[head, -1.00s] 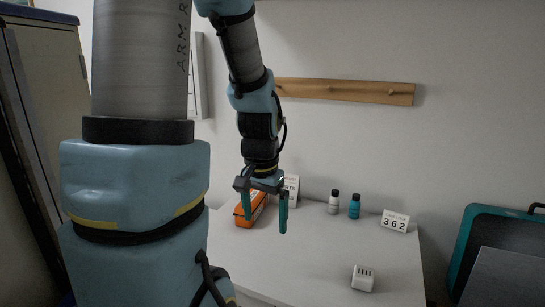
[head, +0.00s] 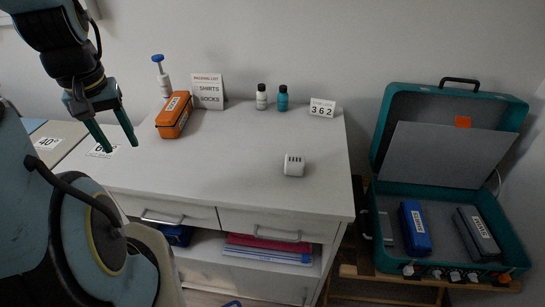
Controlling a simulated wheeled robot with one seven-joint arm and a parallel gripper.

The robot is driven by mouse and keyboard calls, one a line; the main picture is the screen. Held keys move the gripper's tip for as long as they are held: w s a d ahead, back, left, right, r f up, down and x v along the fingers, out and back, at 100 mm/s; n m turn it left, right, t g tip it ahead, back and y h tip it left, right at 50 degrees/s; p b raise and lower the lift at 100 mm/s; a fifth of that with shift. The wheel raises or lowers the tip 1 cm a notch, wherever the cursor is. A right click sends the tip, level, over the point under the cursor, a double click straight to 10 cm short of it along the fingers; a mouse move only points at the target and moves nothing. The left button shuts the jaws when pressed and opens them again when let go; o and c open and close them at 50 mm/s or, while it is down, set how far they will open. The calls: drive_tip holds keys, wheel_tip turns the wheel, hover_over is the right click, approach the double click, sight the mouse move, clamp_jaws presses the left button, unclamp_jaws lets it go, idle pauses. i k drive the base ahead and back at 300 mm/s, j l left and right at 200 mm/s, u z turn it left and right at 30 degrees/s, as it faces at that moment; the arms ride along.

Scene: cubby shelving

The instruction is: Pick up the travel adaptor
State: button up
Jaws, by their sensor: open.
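The likely travel adaptor is a small white block (head: 294,166) with dark slots on its top. It lies on the right part of the white dresser top (head: 230,170) in the head view, with clear space around it. My gripper (head: 120,148) is open and empty at the left, its two green fingers pointing down. It is well to the left of the white block and apart from it.
An orange case (head: 174,115), a packing list sign (head: 208,92), a white bottle (head: 261,97), a teal bottle (head: 283,98) and a 362 card (head: 322,108) stand along the back. An open teal suitcase (head: 384,220) is at the right. Drawers (head: 265,225) are below.

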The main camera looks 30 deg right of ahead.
sight(294, 164)
drive_tip(key=k+l+u, duration=0.5)
drive_tip(key=u, duration=0.2)
drive_tip(key=k+l+u, duration=0.1)
drive_tip(key=k, duration=0.35)
drive_tip(key=k+l, duration=0.25)
drive_tip(key=k, duration=0.25)
drive_tip(key=i+l+u, duration=0.05)
